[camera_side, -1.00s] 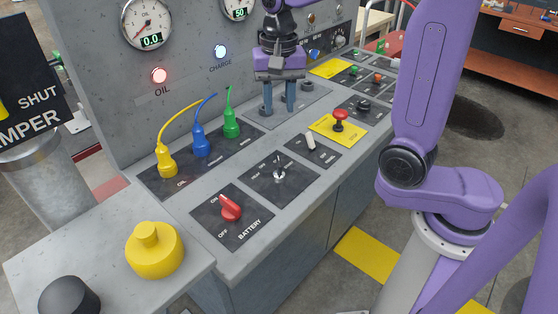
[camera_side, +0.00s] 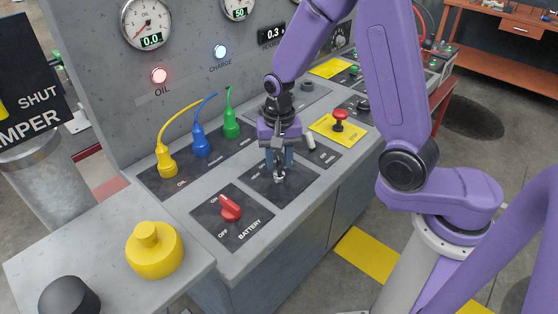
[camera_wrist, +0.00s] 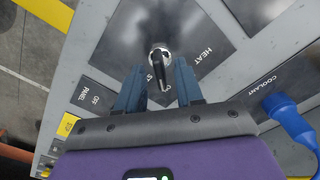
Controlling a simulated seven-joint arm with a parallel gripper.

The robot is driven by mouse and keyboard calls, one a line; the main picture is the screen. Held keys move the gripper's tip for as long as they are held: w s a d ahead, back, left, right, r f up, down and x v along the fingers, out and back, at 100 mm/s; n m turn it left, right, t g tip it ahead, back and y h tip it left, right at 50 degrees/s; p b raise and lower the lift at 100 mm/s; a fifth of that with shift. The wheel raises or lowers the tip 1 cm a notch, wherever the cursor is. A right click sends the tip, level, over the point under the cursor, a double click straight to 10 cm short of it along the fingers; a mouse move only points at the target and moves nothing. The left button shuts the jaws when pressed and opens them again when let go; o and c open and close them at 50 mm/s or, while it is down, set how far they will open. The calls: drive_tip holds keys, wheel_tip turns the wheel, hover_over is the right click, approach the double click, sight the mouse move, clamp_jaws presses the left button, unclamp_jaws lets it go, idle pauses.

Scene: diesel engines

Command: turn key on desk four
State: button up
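The key (camera_side: 279,177) stands in its switch on a dark square panel (camera_side: 262,191) on the desk. In the wrist view, the dark key (camera_wrist: 163,69) sits in a round metal lock, with HEAT and part of another label beside it. My gripper (camera_side: 279,166) is directly over this panel, pointing down. In the wrist view, my gripper (camera_wrist: 162,78) is open, one blue finger on each side of the key, with gaps between. The fingers partly hide the switch in the side view.
A red battery knob (camera_side: 230,208) is in front of the key panel. Yellow, blue and green plugs (camera_side: 201,142) stand at the left, and the blue plug also shows in the wrist view (camera_wrist: 290,118). A red stop button (camera_side: 339,119) is farther back.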

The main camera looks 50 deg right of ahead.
drive_tip(key=shift+f, duration=0.55)
clamp_jaws()
drive_tip(key=shift+n, duration=0.3)
drive_tip(key=n, duration=0.3)
drive_tip(key=shift+n, duration=2)
